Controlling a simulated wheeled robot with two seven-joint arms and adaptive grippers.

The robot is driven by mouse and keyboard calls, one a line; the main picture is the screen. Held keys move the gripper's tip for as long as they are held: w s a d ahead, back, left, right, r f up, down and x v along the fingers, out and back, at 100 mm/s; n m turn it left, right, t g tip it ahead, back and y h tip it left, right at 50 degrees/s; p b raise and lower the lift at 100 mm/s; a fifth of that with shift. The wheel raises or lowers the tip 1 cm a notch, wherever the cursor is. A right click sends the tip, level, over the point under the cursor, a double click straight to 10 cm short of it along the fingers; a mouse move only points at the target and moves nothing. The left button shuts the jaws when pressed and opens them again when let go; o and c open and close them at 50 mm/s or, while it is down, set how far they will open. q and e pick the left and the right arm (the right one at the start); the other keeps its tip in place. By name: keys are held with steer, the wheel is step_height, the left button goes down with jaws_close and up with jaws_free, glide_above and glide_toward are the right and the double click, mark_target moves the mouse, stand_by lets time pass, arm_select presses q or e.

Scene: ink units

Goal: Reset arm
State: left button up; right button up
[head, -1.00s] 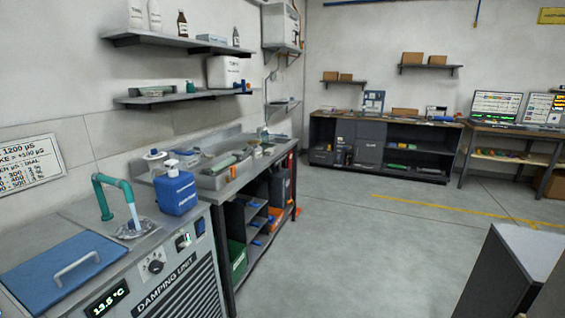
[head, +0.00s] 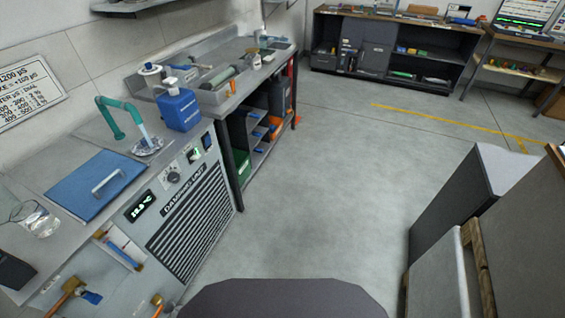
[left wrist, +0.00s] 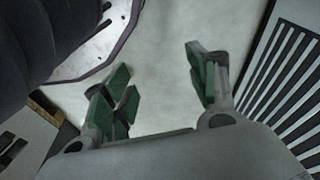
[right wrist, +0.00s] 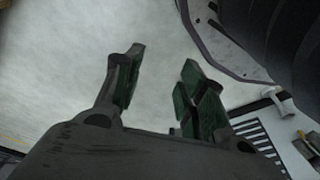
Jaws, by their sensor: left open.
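My left gripper (left wrist: 158,72) shows in the left wrist view with its green-padded fingers spread wide and nothing between them. Pale floor lies beyond its fingertips, with a dark slotted grille (left wrist: 285,85) to the right. My right gripper (right wrist: 162,70) shows in the right wrist view with its green-padded fingers apart and empty, over pale floor. A dark slotted panel (right wrist: 255,138) is at its lower right. Neither gripper shows in the head view, and neither touches any object.
The damping unit (head: 190,215) stands at the left with a blue lid (head: 88,187), a tap (head: 113,118) and a blue bottle (head: 180,110). A glass beaker (head: 38,220) sits near its left edge. Grey cabinets (head: 470,195) stand at the right. The floor (head: 330,180) between is clear.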

arm_select(q)
steer(key=s+a+p, duration=0.3)
steer(key=s+p, duration=0.6)
steer(key=s+a+r+g+p, duration=0.1)
steer(key=s+a+p, duration=0.2)
steer(key=s+p, duration=0.6)
steer(key=shift+s+a+r+y, duration=0.15)
steer(key=shift+s+a+y, duration=0.2)
steer(key=shift+s, duration=0.35)
arm_select(e)
steer(key=s+d, duration=0.3)
steer(key=s, duration=0.6)
steer(key=s+d+r+g, duration=0.1)
steer(key=s+d, duration=0.2)
steer(key=s, duration=0.7)
steer(key=shift+s+d+r+h, duration=0.2)
steer(key=shift+d+h, duration=0.1)
steer(key=shift+h, duration=0.1)
steer(key=shift+f, duration=0.2)
arm_select(q)
step_height(320, 180, down, 5)
steer(key=b, duration=0.4)
steer(key=shift+d+r+b, duration=0.1)
steer(key=shift+r+b, duration=0.1)
steer(key=shift+b, duration=0.15)
arm_select(e)
step_height(320, 180, down, 4)
steer(key=shift+f, duration=0.15)
